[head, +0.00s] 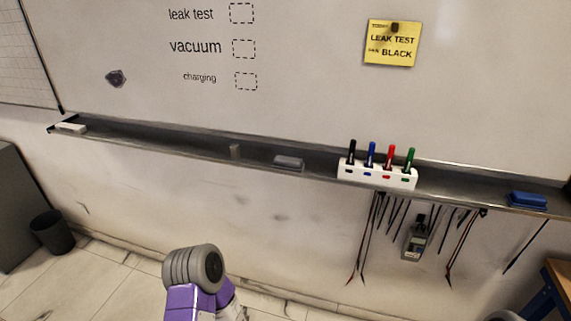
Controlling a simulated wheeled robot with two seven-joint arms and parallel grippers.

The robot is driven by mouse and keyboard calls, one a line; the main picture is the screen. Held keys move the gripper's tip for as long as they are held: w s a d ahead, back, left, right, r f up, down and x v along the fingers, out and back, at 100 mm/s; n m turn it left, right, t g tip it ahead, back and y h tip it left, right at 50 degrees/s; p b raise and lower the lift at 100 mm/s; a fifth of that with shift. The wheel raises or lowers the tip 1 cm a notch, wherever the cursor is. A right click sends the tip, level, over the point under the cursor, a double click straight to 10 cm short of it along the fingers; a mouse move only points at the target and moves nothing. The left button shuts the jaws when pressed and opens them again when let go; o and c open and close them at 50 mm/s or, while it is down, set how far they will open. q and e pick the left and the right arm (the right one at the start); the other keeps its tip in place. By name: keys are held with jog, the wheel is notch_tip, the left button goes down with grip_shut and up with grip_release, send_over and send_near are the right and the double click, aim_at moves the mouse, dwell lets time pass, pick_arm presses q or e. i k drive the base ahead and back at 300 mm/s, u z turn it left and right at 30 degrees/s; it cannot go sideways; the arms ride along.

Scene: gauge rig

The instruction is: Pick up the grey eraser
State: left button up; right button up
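The grey eraser (289,162) lies on the dark tray ledge (210,145) under the whiteboard, near the middle of the head view. It is left of the white marker holder (376,174) and apart from it. Nothing covers it. Neither of my grippers shows in the head view. A purple and grey link of one of my arms rises at the bottom, below the ledge and well short of the eraser.
Cables and a handheld meter (415,240) hang below the ledge. A black bin (52,232) stands lower left.

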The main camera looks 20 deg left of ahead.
aim_at(289, 163)
jog(key=z, duration=0.4)
jog(key=k, duration=0.25)
jog(key=u, duration=0.95)
jog(key=i, duration=1.15)
jog(key=z, duration=0.45)
